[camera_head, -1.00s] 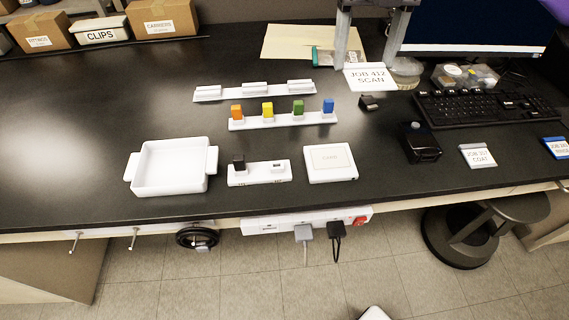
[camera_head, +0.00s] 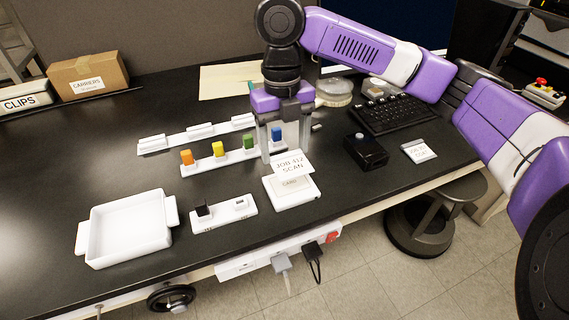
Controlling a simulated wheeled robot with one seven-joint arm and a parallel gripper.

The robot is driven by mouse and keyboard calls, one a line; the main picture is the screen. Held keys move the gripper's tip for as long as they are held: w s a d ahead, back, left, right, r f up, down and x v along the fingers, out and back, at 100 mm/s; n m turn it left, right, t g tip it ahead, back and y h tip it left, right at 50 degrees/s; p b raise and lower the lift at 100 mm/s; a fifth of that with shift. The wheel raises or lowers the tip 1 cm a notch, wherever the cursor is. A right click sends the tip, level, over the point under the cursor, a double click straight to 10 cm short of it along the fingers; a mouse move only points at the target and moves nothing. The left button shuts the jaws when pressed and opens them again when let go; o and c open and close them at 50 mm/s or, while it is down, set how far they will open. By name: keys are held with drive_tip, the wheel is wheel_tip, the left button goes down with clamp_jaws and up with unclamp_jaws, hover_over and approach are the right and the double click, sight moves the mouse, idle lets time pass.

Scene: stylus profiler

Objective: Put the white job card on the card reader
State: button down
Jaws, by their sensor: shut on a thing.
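The white job card (camera_head: 293,165), printed JOB 412 SCAN, is held by my gripper (camera_head: 285,153). My gripper points down with its two pale fingers at the card's back edge and is shut on it. The card reader (camera_head: 293,198) is a white, low box with a CARD label on its top. The card overlaps the reader's back part in this view, and the label shows in front of it. I cannot tell whether the card touches the reader.
A white two-handled tray (camera_head: 90,253) and a white socket strip (camera_head: 222,222) lie left of the reader. Coloured blocks stand on a rail (camera_head: 203,166) behind. A black device (camera_head: 365,150), another white card (camera_head: 418,151) and a keyboard (camera_head: 395,113) are at right.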

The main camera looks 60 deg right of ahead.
sight(285, 164)
drive_tip(key=shift+f, duration=2.7)
drive_tip(key=shift+f, duration=0.2)
drive_tip(key=shift+c, duration=1.2)
unclamp_jaws()
drive_tip(key=shift+r, duration=0.1)
wheel_tip(285, 164, up, 12)
drive_tip(key=shift+w+d+r, duration=0.15)
drive_tip(key=shift+w+d, duration=0.15)
drive_tip(key=shift+w, duration=0.1)
